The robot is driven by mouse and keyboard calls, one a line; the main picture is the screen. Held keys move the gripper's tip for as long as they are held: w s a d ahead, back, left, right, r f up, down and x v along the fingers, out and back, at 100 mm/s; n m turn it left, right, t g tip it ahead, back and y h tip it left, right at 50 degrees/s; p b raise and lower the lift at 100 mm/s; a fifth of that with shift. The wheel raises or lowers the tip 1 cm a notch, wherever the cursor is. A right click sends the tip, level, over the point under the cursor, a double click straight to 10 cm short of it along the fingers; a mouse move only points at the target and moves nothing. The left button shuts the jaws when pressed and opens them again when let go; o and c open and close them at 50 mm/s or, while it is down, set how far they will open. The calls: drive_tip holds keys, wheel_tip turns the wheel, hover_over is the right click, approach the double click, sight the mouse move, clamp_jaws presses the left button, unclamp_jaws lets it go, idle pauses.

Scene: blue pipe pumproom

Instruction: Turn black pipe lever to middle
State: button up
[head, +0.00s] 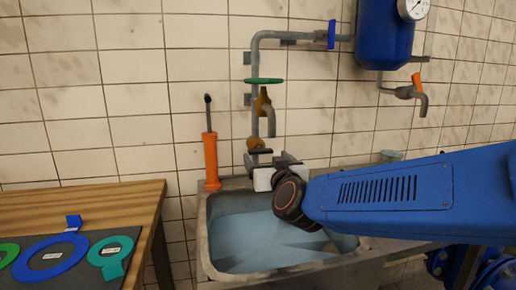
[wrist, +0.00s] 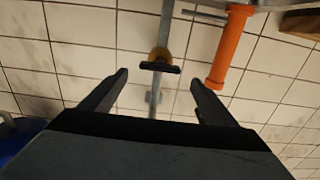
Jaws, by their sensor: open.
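The black pipe lever (head: 260,151) sits on a brass-coloured valve (head: 256,143) low on the grey wall pipe, above the sink. It looks roughly horizontal. In the wrist view the black lever (wrist: 160,67) lies crosswise in front of the yellowish valve (wrist: 160,54). My gripper (head: 270,164) is just below the lever in the head view. In the wrist view my gripper (wrist: 159,78) is open and empty, one finger on each side of the lever, both apart from it. The gripper's wrist part hides some of the pipe's lower end.
An orange pump (head: 211,160) stands left of the lever; in the wrist view the orange pump (wrist: 230,48) is close to the right finger. Below is the sink (head: 204,235). A green handle (head: 264,81) is higher on the pipe. A wooden table (head: 100,207) stands left.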

sight(260, 149)
drive_tip(key=x, duration=1.1)
drive_tip(key=shift+w, duration=0.2)
drive_tip(key=c, duration=1.1)
drive_tip(key=shift+o, duration=0.2)
drive_tip(key=shift+m, duration=0.4)
drive_tip(key=m, duration=0.3)
drive_tip(key=shift+d+f+m, duration=0.1)
drive_tip(key=shift+f+m, duration=0.05)
drive_tip(key=shift+m, duration=2.35)
